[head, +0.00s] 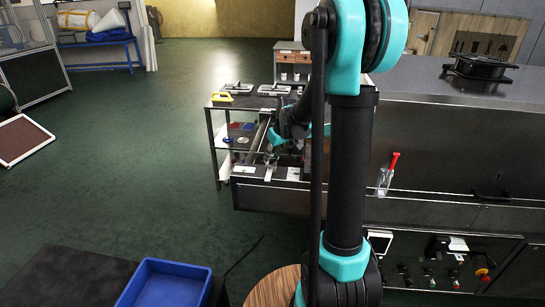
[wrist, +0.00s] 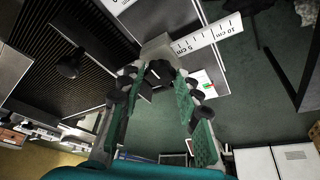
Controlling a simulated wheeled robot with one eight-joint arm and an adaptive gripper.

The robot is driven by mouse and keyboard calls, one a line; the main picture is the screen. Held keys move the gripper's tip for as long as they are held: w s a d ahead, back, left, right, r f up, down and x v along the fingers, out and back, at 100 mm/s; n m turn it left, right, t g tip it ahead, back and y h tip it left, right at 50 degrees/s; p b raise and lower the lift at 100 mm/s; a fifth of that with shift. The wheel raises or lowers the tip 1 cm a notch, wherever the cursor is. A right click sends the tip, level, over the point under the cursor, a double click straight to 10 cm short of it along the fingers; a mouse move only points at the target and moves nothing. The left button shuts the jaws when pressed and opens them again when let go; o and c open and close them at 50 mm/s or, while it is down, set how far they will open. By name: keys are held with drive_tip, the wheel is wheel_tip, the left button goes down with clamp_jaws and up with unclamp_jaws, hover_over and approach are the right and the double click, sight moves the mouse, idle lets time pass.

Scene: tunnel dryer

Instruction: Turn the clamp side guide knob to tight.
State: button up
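A dark knob (wrist: 161,71) shows between my fingertips in the wrist view, by a grey metal block (wrist: 157,47). I take it for the clamp knob; whether it is loose or tight cannot be told. My gripper (wrist: 155,80) has its two green-padded fingers apart, one on either side of the knob. Contact with the knob cannot be made out. In the head view my gripper (head: 272,142) is low over the end of the conveyor, partly hidden by my arm. The knob is too small to tell there.
A white centimetre scale (wrist: 208,36) lies beside the block. Another black knob (wrist: 69,63) stands over the ribbed belt (wrist: 75,35). A dark shelf cart (head: 213,135) stands left of the conveyor. A blue bin (head: 165,284) is at front left. The green floor is open at left.

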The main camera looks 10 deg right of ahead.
drive_tip(key=c, duration=0.6)
drive_tip(key=shift+m, duration=0.4)
drive_tip(key=m, duration=0.1)
drive_tip(key=m+h, duration=0.1)
drive_tip(key=shift+a+m+t, duration=0.25)
drive_tip(key=shift+m+t, duration=0.05)
drive_tip(key=m+h, duration=0.1)
drive_tip(key=m, duration=0.1)
drive_tip(key=m+h, duration=0.1)
drive_tip(key=m, duration=0.1)
drive_tip(key=shift+a+m, duration=0.2)
drive_tip(key=shift+m, duration=0.1)
drive_tip(key=m+h, duration=0.1)
drive_tip(key=m, duration=0.3)
drive_tip(key=shift+w+a+m+g+h, duration=0.1)
drive_tip(key=shift+a+m+g+h, duration=0.05)
drive_tip(key=shift+m+g+h, duration=0.2)
drive_tip(key=m+g, duration=0.1)
drive_tip(key=m, duration=0.1)
drive_tip(key=m+h, duration=0.1)
drive_tip(key=m, duration=0.2)
drive_tip(key=shift+w+a+g, duration=0.1)
drive_tip(key=shift+w+g, duration=0.05)
drive_tip(key=shift+g, duration=0.2)
drive_tip(key=shift+m+h, duration=0.25)
